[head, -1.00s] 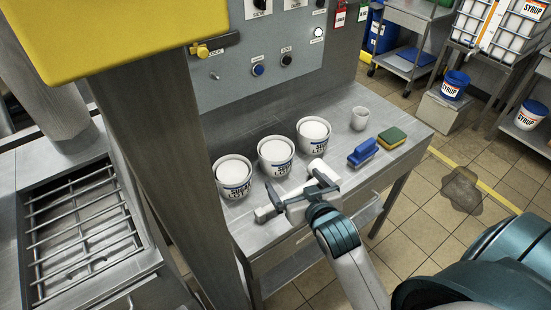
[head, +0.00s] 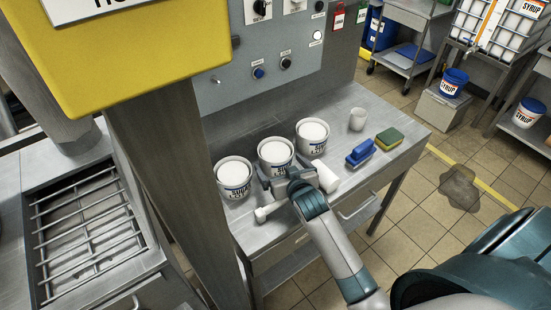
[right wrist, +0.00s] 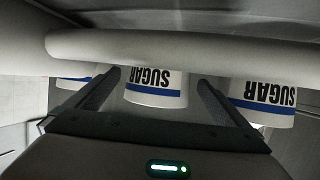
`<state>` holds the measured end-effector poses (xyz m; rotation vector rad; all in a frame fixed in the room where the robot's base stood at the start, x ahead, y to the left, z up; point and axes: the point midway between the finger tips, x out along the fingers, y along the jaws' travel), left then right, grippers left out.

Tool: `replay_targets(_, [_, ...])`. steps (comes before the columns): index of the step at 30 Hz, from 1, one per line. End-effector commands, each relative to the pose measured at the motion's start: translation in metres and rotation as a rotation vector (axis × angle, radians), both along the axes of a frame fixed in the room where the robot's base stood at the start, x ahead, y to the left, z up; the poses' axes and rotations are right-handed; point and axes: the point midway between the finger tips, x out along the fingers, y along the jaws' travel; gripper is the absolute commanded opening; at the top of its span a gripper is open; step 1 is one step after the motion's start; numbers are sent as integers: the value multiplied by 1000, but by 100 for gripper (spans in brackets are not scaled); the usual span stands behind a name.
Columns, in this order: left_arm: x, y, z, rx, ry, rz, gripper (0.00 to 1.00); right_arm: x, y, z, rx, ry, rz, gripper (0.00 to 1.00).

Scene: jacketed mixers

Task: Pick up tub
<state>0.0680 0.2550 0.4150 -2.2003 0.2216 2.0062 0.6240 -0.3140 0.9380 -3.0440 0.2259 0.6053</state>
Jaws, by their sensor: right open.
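Three white tubs with blue-striped SUGAR labels stand in a row on the steel table (head: 356,196): a left tub (head: 233,178), a middle tub (head: 275,152) and a right tub (head: 312,134). Each looks filled with something white. My right gripper (head: 279,176) is open at the near side of the middle tub, partly hiding its lower front. In the right wrist view the middle tub (right wrist: 155,88) shows between the spread fingers (right wrist: 157,88), with the other tubs outside them. I cannot tell if the fingers touch it. My left gripper is not in view.
A small pale cup (head: 358,120), a blue brush (head: 360,152) and a green-yellow sponge (head: 389,139) are to the right on the table. A control panel (head: 270,45) rises behind. A steel post (head: 170,180) stands left of the tubs.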

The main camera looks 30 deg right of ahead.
Motion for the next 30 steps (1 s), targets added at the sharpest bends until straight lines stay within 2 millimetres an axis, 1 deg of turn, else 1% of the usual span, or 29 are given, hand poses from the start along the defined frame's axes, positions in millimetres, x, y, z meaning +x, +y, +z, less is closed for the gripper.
replay_targets(14, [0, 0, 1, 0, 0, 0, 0, 5, -1, -2, -1, 1, -1, 100])
replay_targets(17, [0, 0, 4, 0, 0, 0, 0, 11, -2, -4, -1, 2, -1, 100])
replay_targets(24, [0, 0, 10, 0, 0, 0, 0, 36, -6, -14, -2, 1, 0, 100])
replay_targets(30, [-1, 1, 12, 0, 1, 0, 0, 47, -7, -20, -2, 1, 1, 100])
